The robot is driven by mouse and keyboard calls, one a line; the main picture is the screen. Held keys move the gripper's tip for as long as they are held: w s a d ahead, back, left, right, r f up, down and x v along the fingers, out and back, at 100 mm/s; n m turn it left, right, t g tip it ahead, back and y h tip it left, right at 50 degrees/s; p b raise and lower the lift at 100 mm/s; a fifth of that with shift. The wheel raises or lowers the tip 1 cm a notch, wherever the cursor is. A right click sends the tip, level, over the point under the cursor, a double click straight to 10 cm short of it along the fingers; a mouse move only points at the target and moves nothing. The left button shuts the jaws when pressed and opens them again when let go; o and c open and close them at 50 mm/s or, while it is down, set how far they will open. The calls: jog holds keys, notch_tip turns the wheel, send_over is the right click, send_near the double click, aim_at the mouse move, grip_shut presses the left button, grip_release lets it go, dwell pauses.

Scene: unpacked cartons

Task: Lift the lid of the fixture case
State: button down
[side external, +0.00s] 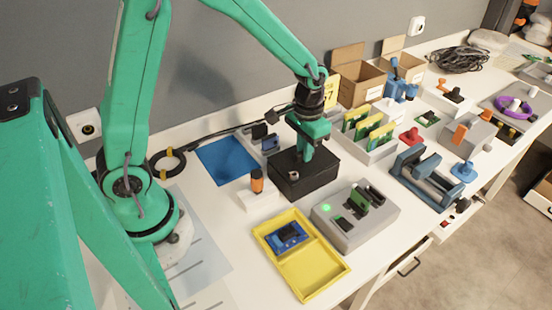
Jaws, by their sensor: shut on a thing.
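A black box (302,181), which looks like the fixture case, stands on the white table near the middle of the side external view. Its top looks level and closed, with no clear gap under a lid. My gripper (306,154) points down onto the top of this box, with its green jaws shut on the lid or a small handle on it. The jaws hide what they grip, so its shape cannot be told.
A yellow open tray (313,286) holding a blue board and a grey test box (349,233) with a green light lie in front. An orange-topped tool (257,182) stands close left. Divided bins with green boards (370,148) stand right. A blue mat (226,160) lies left.

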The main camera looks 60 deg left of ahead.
jog(key=r, duration=0.4)
jog(key=shift+s+d, duration=0.1)
jog(key=shift+d, duration=0.15)
jog(key=s+d+r, duration=0.6)
jog(key=d, duration=0.3)
jog(key=shift+s+r, duration=0.3)
